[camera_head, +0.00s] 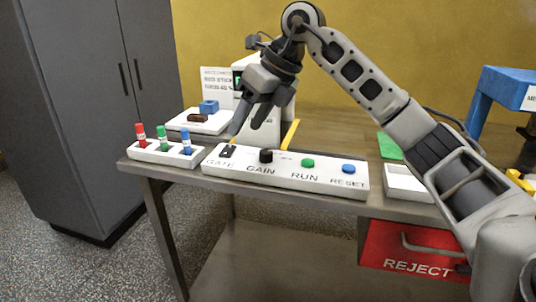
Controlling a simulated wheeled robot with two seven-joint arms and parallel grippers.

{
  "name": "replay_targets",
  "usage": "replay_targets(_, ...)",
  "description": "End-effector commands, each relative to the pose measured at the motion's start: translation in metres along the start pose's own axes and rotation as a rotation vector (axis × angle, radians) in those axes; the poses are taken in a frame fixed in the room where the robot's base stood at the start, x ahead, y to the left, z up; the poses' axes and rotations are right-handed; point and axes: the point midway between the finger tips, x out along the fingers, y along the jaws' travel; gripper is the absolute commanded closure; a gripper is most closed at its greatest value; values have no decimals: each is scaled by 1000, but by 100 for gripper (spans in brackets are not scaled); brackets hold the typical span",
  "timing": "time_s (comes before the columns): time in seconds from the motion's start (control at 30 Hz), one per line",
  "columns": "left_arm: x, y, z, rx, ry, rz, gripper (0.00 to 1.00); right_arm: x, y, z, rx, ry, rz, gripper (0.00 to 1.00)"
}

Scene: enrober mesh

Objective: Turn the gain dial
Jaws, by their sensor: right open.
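The gain dial (266,156) is a small dark knob on the white control panel (330,182), above the printed word GAIN. My right gripper (246,131) is open and points down above the left part of the panel, near the dark gate control (227,151) and up and left of the dial. Nothing shows between its fingers. The green RUN button (308,163) and blue RESET button (348,168) are on the panel to the right of the dial. My left gripper is not in the picture.
A white rack (165,155) with red, green and blue sticks stands left of the panel. A white tray (405,182) is at right, above a red REJECT drawer (385,245).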

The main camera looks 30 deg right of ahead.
Motion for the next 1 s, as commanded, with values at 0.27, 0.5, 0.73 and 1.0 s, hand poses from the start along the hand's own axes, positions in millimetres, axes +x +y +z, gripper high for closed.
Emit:
replay_targets(0.27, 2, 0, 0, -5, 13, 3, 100, -70, -59, -16, 119, 41, -282, 48)
replay_targets(0.5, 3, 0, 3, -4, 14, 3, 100, -36, -69, -20, 121, 46, -284, 48)
replay_targets(0.73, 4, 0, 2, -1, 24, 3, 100, 13, -82, -22, 120, 46, -281, 48)
replay_targets(1.0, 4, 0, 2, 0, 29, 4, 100, 60, -95, -24, 119, 43, -281, 48)
